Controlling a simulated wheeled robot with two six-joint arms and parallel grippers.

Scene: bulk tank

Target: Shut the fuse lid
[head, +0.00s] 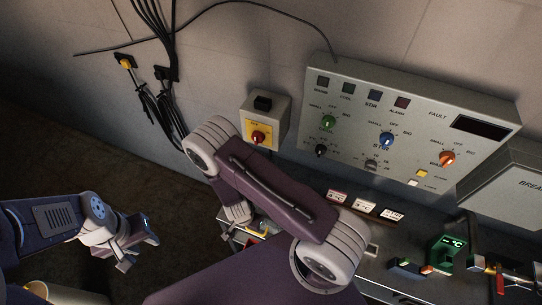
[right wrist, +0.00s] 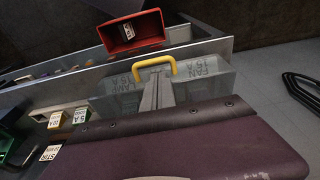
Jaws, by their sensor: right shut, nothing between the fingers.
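In the right wrist view a clear, greyish lid (right wrist: 212,88) with a yellow handle (right wrist: 140,66) stands near the middle. In the head view my right gripper (head: 238,213) is small, low beside the panel. My left gripper (head: 116,259) is open and empty at the lower left.
A red bin (right wrist: 132,34) stands beyond a metal edge. Small labelled fuses (right wrist: 82,115) sit left of the lid. In the head view a grey control panel (head: 345,88) and a yellow switch box (head: 263,120) are on the wall; a green device (head: 445,252) stands at right.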

